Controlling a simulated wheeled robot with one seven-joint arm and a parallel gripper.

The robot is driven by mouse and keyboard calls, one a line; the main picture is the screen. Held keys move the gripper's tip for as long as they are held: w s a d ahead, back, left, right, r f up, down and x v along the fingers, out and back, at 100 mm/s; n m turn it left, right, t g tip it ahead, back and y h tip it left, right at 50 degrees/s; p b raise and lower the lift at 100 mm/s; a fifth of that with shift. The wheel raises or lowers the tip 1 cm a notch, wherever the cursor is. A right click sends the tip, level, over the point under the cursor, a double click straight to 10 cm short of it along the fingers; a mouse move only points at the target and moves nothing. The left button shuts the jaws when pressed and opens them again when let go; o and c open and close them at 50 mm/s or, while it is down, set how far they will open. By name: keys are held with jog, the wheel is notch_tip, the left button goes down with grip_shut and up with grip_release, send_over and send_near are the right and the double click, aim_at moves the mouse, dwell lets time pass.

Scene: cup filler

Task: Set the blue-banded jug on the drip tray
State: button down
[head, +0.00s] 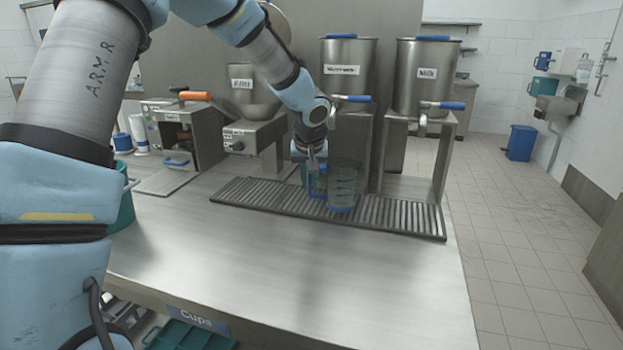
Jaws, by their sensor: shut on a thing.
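The jug (343,187) is clear, with measuring marks on its wall and a blue band at its bottom. It stands upright over the middle of the dark slatted drip tray (400,216). Its base appears at tray level, but I cannot tell whether it touches the slats. My gripper (314,176) points down at the jug's left side and is shut on its blue handle. The fingertips are small and partly hidden. Something teal shows just behind my gripper, too covered to tell.
Two steel tanks, one labelled Milk (427,78), stand behind the tray with blue-handled taps (440,105). A steel machine (178,140) and a teal container (122,208) are at the left. The steel counter (300,270) in front is clear.

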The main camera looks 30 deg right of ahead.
jog(key=shift+w+d+f+p, duration=0.4)
jog(key=shift+w+d+f, duration=0.2)
jog(key=shift+w, duration=0.6)
jog(key=shift+w+d+f+p, duration=0.45)
jog(key=shift+w+d+f, duration=0.15)
jog(key=shift+w, duration=0.65)
jog(key=shift+w+d+f+p, duration=0.4)
jog(key=shift+w+d+f, duration=0.2)
jog(key=shift+w, duration=0.6)
jog(key=c, duration=0.8)
grip_release()
jog(key=shift+f, duration=0.1)
jog(key=shift+c, duration=0.2)
